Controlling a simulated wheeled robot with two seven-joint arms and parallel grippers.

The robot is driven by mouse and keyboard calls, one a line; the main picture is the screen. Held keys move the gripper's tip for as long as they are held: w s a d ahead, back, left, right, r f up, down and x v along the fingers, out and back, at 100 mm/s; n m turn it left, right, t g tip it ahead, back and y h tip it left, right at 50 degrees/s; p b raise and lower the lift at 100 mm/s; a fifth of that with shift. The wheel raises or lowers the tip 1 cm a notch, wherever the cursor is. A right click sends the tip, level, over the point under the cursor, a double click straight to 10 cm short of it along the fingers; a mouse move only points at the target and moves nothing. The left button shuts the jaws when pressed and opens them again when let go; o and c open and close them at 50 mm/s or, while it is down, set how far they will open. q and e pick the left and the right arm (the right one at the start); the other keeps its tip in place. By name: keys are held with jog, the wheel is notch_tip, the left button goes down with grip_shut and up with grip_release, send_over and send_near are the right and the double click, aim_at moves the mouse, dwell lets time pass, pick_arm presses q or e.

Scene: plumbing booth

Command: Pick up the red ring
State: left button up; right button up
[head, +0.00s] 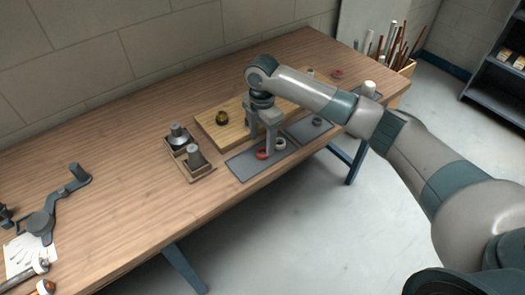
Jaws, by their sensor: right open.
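The red ring (263,155) lies on a dark grey mat (242,168) near the front edge of the table. My right gripper (263,146) points straight down over the mat, with its fingers open and their tips right at the ring. The fingers hide part of the ring, and I cannot tell whether they touch it. A pale ring (280,143) lies just right of the red one. My left gripper is not in view.
A wooden board (215,131) with a dark and yellow fitting (222,118) lies behind the mat. Left of it, a small tray (196,185) holds grey fittings. A second grey mat (310,131) lies to the right.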

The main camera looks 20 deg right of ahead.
aim_at(262, 148)
jog(key=shift+f, duration=0.2)
jog(key=shift+w+d+f+p, duration=0.1)
jog(key=shift+w+f+p, duration=0.1)
jog(key=shift+f+p, duration=0.3)
jog(key=f, duration=0.1)
jog(key=f+p, duration=0.1)
jog(key=f, duration=0.1)
jog(key=shift+w+d, duration=0.1)
jog(key=shift+w, duration=0.15)
jog(key=shift+f, duration=0.55)
jog(key=c, duration=1.1)
